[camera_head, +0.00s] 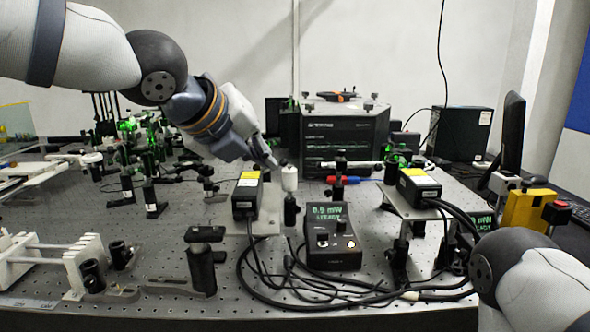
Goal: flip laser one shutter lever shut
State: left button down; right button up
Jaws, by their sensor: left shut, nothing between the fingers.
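A black laser box (244,200) with a yellow label sits on a grey mount at the middle of the optical bench. A second black laser box (421,190) with a yellow label sits on a raised platform to the right. Which one is laser one I cannot read, and I cannot make out a shutter lever on either. My left gripper (271,163) comes in from the upper left, shut and empty. In the picture its tip is just above and right of the left box, close to a small white cylinder (289,178) on a black post. My right gripper is out of view.
A power meter (332,240) reading 0.9 mW stands at front centre with black cables looping around it. A large black instrument (338,142) stands behind. Posts and optics with green glow crowd the left. A yellow box (524,211) with a red button is at right.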

pick_arm(q)
jog(key=shift+s+a, duration=0.1)
jog(key=x, duration=1)
dwell(0.3)
